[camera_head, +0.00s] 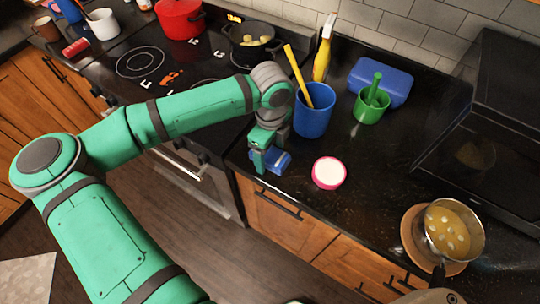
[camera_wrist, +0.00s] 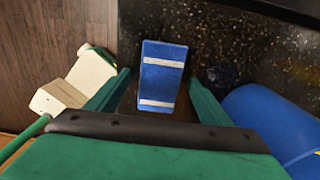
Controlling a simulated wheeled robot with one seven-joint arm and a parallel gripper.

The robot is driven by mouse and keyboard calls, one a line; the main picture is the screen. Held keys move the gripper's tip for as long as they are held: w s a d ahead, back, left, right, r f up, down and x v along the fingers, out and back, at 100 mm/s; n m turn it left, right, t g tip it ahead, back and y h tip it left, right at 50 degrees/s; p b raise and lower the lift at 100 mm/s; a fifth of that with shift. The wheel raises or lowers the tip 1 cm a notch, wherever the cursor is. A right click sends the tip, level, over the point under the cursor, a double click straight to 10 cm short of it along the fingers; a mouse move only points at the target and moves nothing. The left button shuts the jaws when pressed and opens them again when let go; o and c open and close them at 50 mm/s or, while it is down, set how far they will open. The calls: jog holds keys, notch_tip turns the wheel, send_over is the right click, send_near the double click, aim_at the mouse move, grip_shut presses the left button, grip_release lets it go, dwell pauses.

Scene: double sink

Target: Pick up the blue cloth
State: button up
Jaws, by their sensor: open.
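The blue cloth (camera_head: 282,161) lies near the front edge of the black counter, just right of the stove. In the wrist view it is a small blue block-like shape with two white stripes (camera_wrist: 162,78). My gripper (camera_head: 268,158) points down over it, with one green finger on each side. In the wrist view the open gripper (camera_wrist: 160,82) has the cloth between its fingers, with gaps on both sides. I cannot tell how far the fingertips are above the counter. In the head view my gripper hides part of the cloth.
A blue cup (camera_head: 314,118) with a yellow utensil stands close behind my gripper; its side shows in the wrist view (camera_wrist: 270,120). A pink-rimmed round container (camera_head: 329,173) sits to the right. A saucepan (camera_head: 453,231) stands far right. The counter between them is clear.

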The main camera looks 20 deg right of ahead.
jog(key=c, duration=1.1)
jog(key=shift+r, duration=0.15)
jog(key=shift+r, duration=0.6)
jog(key=s+r, duration=0.3)
jog(key=s, duration=0.1)
jog(key=s+r, duration=0.4)
jog(key=s, duration=0.1)
jog(key=s+r, duration=0.4)
jog(key=s, duration=0.1)
jog(key=shift+a+r, duration=0.25)
jog(key=shift+a, duration=0.05)
